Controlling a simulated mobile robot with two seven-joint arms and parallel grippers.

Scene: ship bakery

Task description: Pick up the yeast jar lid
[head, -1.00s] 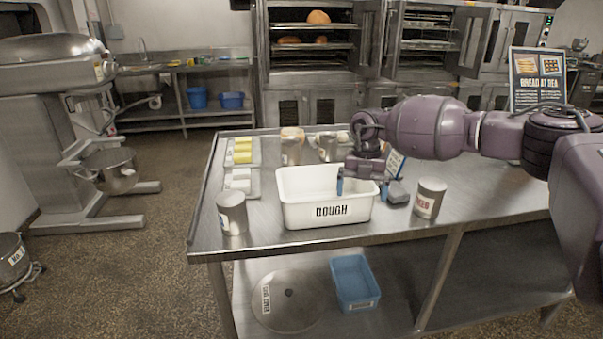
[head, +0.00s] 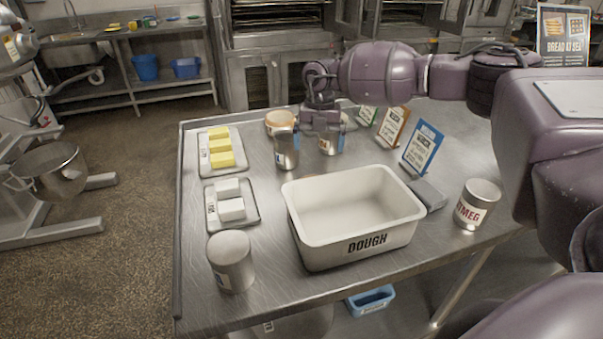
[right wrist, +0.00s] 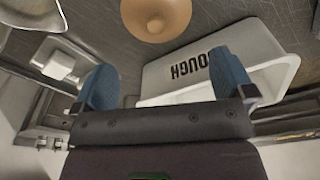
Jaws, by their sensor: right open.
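My right gripper (head: 320,132) is open and empty over the back of the table, beyond the dough tub. Its two blue fingertips stand wide apart in the right wrist view (right wrist: 165,80). A jar with a round tan top (head: 280,120) stands at the back, left of the gripper. I cannot tell which label reads yeast, nor surely match the two tan things. My left gripper is not in view.
The white dough tub (head: 354,251) fills the middle of the table. Trays of yellow (head: 237,171) and white (head: 254,217) blocks are left, card stands (head: 422,150) right.

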